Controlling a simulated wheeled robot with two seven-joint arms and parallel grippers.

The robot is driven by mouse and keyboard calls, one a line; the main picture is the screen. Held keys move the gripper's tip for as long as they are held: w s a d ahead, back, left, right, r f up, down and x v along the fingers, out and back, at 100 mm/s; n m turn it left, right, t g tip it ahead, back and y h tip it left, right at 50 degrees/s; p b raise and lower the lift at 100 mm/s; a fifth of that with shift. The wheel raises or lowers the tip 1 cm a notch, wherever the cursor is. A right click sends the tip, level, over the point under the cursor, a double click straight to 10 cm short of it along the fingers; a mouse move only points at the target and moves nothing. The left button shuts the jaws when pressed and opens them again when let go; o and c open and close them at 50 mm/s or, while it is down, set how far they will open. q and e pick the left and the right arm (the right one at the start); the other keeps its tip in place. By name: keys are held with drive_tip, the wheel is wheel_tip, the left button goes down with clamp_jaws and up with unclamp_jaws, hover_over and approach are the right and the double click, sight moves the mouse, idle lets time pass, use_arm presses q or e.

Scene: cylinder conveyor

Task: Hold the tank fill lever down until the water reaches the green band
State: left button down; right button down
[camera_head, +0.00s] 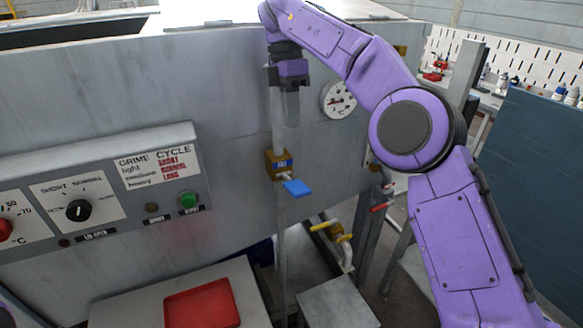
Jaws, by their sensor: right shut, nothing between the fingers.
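The fill lever (297,187) is a blue paddle sticking out from a brown valve block (279,165) with a blue label, on the front of the grey metal tank (235,100). A pale vertical tube (278,138) runs up from the block, partly hidden by my right gripper. I cannot make out a water level or a green band. My right gripper (291,118) points down, shut and empty, in front of the tube. Its tips are above the blue lever and apart from it. My left gripper is not in view.
A round gauge (338,99) is right of the gripper. A control panel (110,192) with knobs and a green button juts out at left. A red tray (202,304) is below. Pipes with yellow (323,225) and red (379,207) handles are lower right of the lever.

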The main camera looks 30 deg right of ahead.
drive_tip(key=b, duration=0.5)
approach(298, 186)
drive_tip(key=b+x, duration=0.2)
drive_tip(key=x, duration=0.3)
drive_tip(key=shift+s+f, duration=0.1)
drive_tip(key=shift+f, duration=0.3)
drive_tip(key=shift+s+f, duration=0.1)
drive_tip(key=shift+f, duration=0.35)
